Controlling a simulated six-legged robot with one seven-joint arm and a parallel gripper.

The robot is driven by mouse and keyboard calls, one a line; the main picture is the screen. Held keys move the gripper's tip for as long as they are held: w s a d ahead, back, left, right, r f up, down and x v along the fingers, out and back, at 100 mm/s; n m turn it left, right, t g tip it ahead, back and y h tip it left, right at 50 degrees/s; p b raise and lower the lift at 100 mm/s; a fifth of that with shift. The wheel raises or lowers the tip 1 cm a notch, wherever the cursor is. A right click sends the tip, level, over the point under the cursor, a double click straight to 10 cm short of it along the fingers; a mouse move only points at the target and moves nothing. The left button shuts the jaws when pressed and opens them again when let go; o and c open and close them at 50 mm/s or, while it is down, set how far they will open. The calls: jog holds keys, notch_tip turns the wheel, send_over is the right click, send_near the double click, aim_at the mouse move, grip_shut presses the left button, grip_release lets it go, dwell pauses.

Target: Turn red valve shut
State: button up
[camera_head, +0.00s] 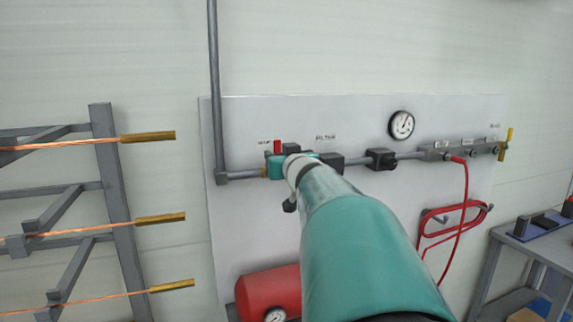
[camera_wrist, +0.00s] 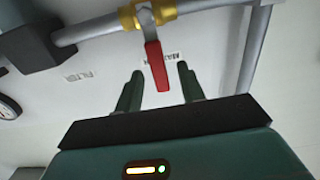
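The red valve handle (camera_wrist: 157,68) shows in the wrist view, attached to a brass valve body (camera_wrist: 150,14) on a grey pipe. The handle stands across the pipe. In the head view the handle (camera_head: 278,146) points up beside a small label. My gripper (camera_wrist: 160,70) is open, with one dark green finger on each side of the handle's free end. Gaps show between both fingers and the handle. In the head view my gripper (camera_head: 290,163) is in front of the pipe, and my arm hides part of the panel and the valve body.
The pale panel (camera_head: 350,115) carries a pressure gauge (camera_head: 401,125), black fittings (camera_head: 381,159) and a red hose (camera_head: 464,200). A grey rack (camera_head: 113,190) with copper wires stands left, a workbench (camera_head: 500,240) right.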

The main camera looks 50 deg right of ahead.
jog(key=v, duration=1.2)
jog(key=shift+s+a, duration=0.15)
jog(key=shift+s, duration=0.15)
jog(key=w+a+f+n+g+y, duration=0.15)
jog(key=a+f+y, duration=0.25)
jog(key=a, duration=0.5)
jog(key=w+a+f+n+y, duration=0.2)
jog(key=w+a+f+y, duration=0.15)
jog(key=a, duration=0.45)
jog(key=w+a+f+n+g+y, duration=0.15)
jog(key=a+f+y, duration=0.25)
jog(key=a, duration=0.5)
jog(key=s+a+f+g+h, duration=0.1)
jog(key=s+a+f+g, duration=0.2)
jog(key=f, duration=0.4)
jog(key=s+a+f+n+g+h, duration=0.1)
jog(key=s+a+f+g, duration=0.2)
jog(key=s+a+f, duration=0.3)
jog(key=shift+s+f+g, duration=0.4)
jog(key=shift+s+f, duration=0.05)
jog(key=shift+s, duration=0.3)
